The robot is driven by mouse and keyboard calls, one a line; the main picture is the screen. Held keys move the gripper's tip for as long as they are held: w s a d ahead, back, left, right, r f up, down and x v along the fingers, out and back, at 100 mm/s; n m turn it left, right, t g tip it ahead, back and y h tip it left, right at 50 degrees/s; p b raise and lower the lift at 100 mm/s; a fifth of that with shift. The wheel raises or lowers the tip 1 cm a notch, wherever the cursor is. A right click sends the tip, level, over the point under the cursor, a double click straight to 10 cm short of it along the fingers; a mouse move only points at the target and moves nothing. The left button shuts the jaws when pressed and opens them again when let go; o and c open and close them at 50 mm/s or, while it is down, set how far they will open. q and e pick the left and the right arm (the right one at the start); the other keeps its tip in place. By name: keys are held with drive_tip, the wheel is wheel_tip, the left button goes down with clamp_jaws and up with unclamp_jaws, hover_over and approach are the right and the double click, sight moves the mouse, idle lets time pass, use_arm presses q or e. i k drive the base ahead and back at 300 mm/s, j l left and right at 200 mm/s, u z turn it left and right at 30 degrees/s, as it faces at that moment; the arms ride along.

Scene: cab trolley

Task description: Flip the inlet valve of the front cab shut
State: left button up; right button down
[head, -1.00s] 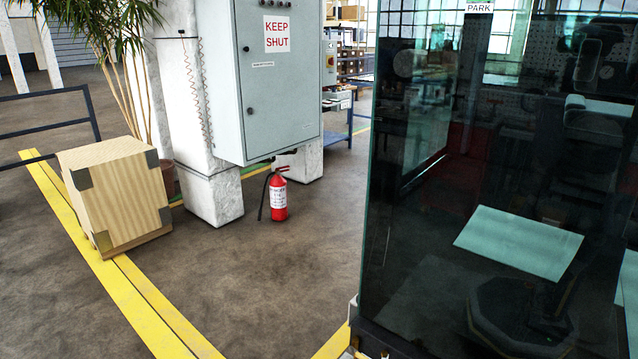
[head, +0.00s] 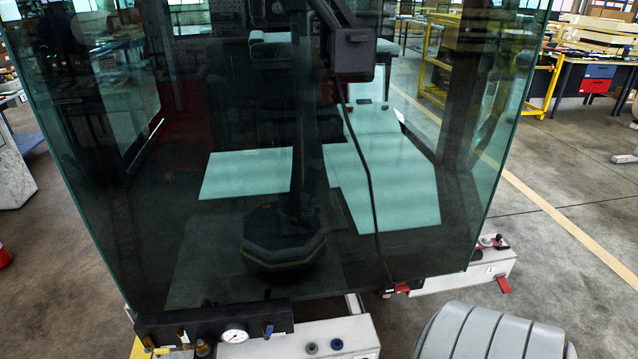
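The front cab (head: 110,230) fills the middle of the head view, with large dark tinted glass panes. A black block (head: 215,318) sits at the lower edge of the glass. It carries a round white pressure gauge (head: 235,336), a small blue lever (head: 268,330) at its right end and brass fittings (head: 183,337) at its left. Which of these is the inlet valve is not labelled legibly, and the lever's exact angle is too small to tell. Neither of my grippers is in view.
A white trolley beam (head: 345,335) with dark knobs lies below the glass. Red tabs (head: 503,286) stick out at its right. A grey ribbed shape (head: 490,335) is at the bottom right; I cannot tell what it is. Open floor (head: 590,260) lies on the right.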

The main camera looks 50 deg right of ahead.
sight(270, 328)
drive_tip(key=l+z, duration=0.3)
drive_tip(key=z, duration=0.15)
drive_tip(key=i+l+z, duration=0.1)
drive_tip(key=l+z, duration=0.15)
drive_tip(key=z, duration=0.2)
